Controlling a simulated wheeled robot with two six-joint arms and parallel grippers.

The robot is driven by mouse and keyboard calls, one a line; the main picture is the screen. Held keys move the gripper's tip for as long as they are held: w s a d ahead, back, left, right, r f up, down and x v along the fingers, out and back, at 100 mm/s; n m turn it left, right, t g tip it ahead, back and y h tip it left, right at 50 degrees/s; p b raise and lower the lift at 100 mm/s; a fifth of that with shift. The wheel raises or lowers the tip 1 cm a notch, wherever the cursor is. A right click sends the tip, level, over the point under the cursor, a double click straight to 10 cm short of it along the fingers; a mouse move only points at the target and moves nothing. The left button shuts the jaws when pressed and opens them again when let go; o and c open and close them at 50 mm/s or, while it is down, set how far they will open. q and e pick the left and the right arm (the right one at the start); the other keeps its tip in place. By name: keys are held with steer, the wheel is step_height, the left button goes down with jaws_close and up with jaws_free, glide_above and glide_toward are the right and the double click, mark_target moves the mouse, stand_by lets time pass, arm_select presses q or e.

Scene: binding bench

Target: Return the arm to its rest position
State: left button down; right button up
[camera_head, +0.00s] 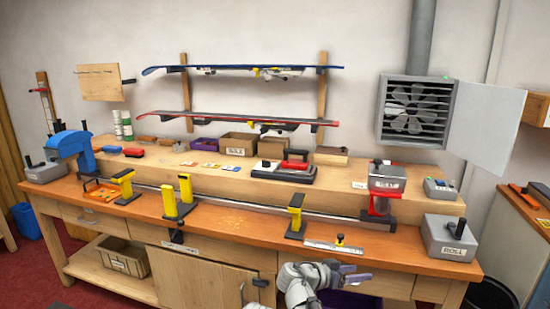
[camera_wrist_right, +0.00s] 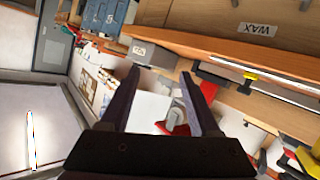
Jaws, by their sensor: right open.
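My right gripper (camera_head: 357,273) is at the bottom of the head view, right of the middle, in front of the bench (camera_head: 270,227). My grey right arm comes up from the bottom edge beneath it. In the right wrist view the two dark fingers (camera_wrist_right: 160,88) stand apart, with nothing held between them. The wrist picture is tilted, and the bench and other furniture show beyond the fingers. My left gripper does not show in either view.
A cabinet door (camera_head: 205,276) and a purple bin (camera_head: 350,302) are below the benchtop near my right arm. A metal ruler (camera_head: 322,246) lies by the front edge. A grey box marked ROLL (camera_head: 449,240) stands at the right end.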

steer(key=s+d+f+n+g+y, duration=0.1)
steer(key=s+f+n+g+y, duration=0.3)
steer(key=s+f, duration=0.5)
steer(key=s+a+f+n+g+y, duration=0.1)
steer(key=s+a+f+n+y, duration=0.55)
steer(key=y, duration=0.25)
steer(key=s+a+r+n+p, duration=0.1)
steer(key=s+a+r+p, duration=0.1)
steer(key=a+r+p, duration=0.3)
steer(key=s+a+r+n+g+h+p, duration=0.1)
steer(key=s+a+r+n+p, duration=0.1)
steer(key=a+r+p, duration=0.4)
step_height(320, 180, up, 5)
steer(key=s+p, duration=0.1)
steer(key=p, duration=0.3)
steer(key=shift+s+a, duration=0.2)
steer(key=shift+a, duration=0.05)
stand_by(0.9)
